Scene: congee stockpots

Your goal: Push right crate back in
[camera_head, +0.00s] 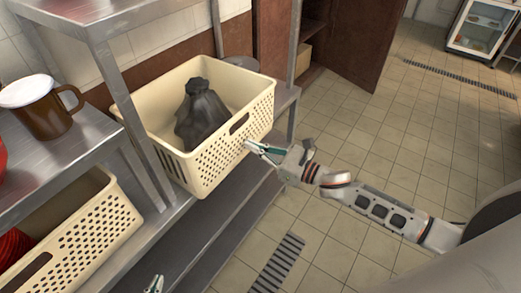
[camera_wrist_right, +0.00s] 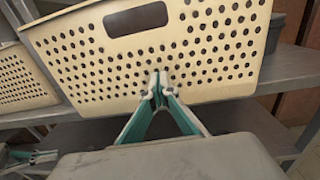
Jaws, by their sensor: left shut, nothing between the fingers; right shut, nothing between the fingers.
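The right crate (camera_head: 214,166) is cream, perforated plastic with a dark grey bag (camera_head: 203,112) in it. It stands on the metal shelf and its front juts past the shelf edge. My right gripper (camera_head: 250,147) is shut and empty, with its fingertips at the crate's front wall below the handle slot. The right wrist view shows the closed fingertips (camera_wrist_right: 159,78) against or very close to the perforated wall (camera_wrist_right: 205,50); I cannot tell if they touch. My left gripper (camera_head: 154,284) is shut and empty, mostly cut off at the bottom edge.
A second cream crate (camera_head: 82,240) with red contents sits lower left. A metal post (camera_head: 128,95) stands between the crates. A brown mug (camera_head: 48,113) is on the left upper shelf. A grey pot (camera_head: 241,62) is behind the right crate. The tiled floor at right is open.

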